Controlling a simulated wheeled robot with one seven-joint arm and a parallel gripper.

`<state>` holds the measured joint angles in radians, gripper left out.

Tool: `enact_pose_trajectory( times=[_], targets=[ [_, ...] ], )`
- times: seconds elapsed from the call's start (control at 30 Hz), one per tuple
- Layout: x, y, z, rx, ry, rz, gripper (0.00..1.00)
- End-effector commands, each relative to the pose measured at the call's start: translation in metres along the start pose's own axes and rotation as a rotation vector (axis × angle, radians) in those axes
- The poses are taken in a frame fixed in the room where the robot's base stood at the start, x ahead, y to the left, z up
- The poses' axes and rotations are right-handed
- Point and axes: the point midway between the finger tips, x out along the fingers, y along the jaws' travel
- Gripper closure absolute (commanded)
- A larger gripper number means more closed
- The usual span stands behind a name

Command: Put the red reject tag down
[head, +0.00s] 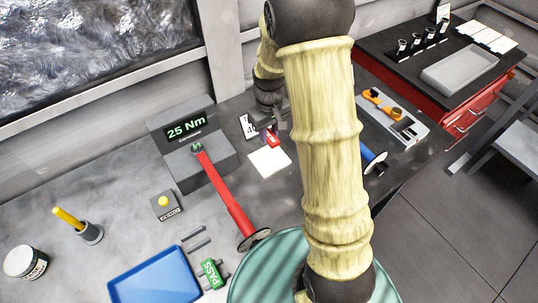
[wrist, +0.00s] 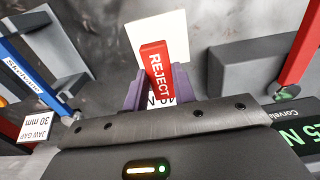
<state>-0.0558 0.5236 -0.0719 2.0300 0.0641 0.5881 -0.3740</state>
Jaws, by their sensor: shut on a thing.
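The red reject tag (wrist: 156,68), lettered REJECT, stands between the purple fingers of my gripper (wrist: 152,92) in the wrist view. My gripper is shut on it. In the head view the tag (head: 271,140) is a small red patch below my gripper (head: 264,128), partly hidden by it. A blank white card (head: 270,161) lies on the grey bench just in front of the tag. It also shows in the wrist view (wrist: 172,38), beyond the tag's top end. I cannot tell whether the tag touches the bench.
A torque tester (head: 189,130) reading 25 Nm with a red wrench (head: 227,191) is left of the card. A blue wrench (head: 372,162) lies to the right. My arm hides part of the bench.

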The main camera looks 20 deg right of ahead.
Motion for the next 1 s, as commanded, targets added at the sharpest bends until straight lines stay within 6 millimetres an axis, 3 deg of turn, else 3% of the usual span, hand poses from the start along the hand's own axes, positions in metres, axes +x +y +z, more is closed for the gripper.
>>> enact_pose_trajectory(
  times=[0.3,0.73,1.0],
  targets=[
    [0.049,-0.001,0.001,0.000,-0.005,-0.002,0.95],
    [0.058,0.000,0.001,0.000,-0.004,-0.002,0.95],
    [0.091,0.000,0.001,0.000,-0.005,-0.002,0.95]
  ],
)
